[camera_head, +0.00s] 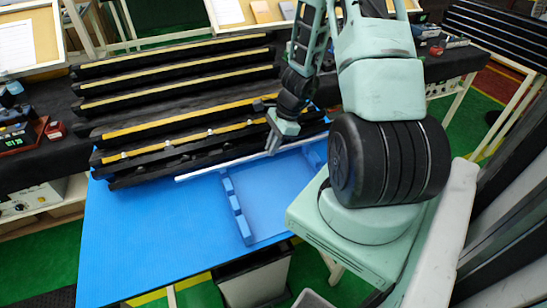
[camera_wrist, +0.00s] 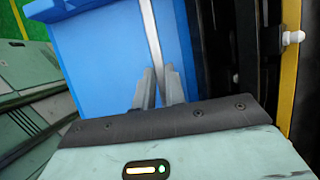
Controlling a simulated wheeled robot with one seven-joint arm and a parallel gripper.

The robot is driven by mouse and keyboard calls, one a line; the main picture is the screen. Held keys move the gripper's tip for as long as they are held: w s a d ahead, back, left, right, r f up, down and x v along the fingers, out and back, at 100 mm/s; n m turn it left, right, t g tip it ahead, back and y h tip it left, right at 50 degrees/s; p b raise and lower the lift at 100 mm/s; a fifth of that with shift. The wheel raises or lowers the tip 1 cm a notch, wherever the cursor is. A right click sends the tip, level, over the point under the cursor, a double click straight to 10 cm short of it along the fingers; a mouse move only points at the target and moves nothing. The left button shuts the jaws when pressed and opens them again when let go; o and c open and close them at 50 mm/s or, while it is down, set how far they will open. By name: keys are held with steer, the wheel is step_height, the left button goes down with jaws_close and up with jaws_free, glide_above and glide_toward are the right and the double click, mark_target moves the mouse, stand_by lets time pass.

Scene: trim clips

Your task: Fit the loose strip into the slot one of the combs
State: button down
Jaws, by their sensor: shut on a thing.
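The loose strip is a thin white rod (camera_head: 215,168) that lies along the near side of the black bars in the head view. My gripper (camera_head: 272,147) is shut on it near its middle. In the wrist view the strip (camera_wrist: 151,30) runs up and away from between the two grey fingers of my gripper (camera_wrist: 159,90). A blue comb (camera_head: 235,208) with notches stands on the blue table, below the strip in the head view. A blue frame joins it on the right; my arm hides part of that side, so I cannot make out a second comb clearly.
Several black bars with yellow stripes (camera_head: 180,88) are stacked behind the strip, close to my gripper. The blue table (camera_head: 150,235) is clear at the left front. A bin (camera_head: 255,280) stands below the table's front edge.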

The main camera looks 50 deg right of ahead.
steer(key=shift+f, duration=2.9)
steer(key=shift+f, duration=0.15)
steer(key=c, duration=1.5)
jaws_free()
steer(key=shift+o, duration=0.2)
steer(key=b+v, duration=0.1)
steer(key=v, duration=1.1)
steer(key=shift+a+r, duration=0.1)
steer(key=shift+r, duration=0.1)
